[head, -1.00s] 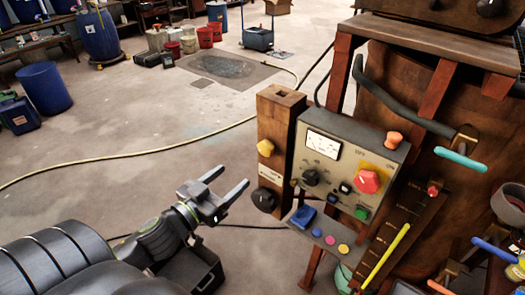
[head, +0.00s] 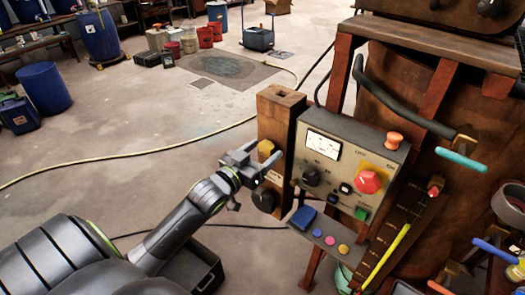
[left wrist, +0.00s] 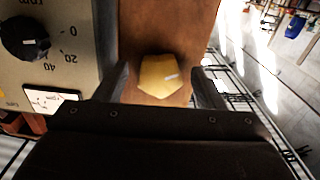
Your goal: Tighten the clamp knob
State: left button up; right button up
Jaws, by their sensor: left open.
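A yellow faceted knob (head: 265,145) with a pale pointer mark sits on the front of a brown wooden post (head: 281,100). My left gripper (head: 264,158) is open at this knob. In the left wrist view the yellow knob (left wrist: 160,76) lies between the two spread fingers, with a gap showing on each side. A black knob (head: 264,199) sits lower on the same post, below the gripper. I cannot read a label that tells which knob is the clamp knob. My right gripper is not in view.
A grey control panel (head: 341,142) with a meter, a black dial (head: 311,176) and a red knob (head: 368,181) stands just right of the post. A small shelf with coloured buttons (head: 330,241) juts out below it. The floor left of the post is open, crossed by a yellow hose (head: 118,156).

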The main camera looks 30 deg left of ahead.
pick_arm(q)
jog(key=shift+w, duration=0.1)
jog(key=c, duration=1)
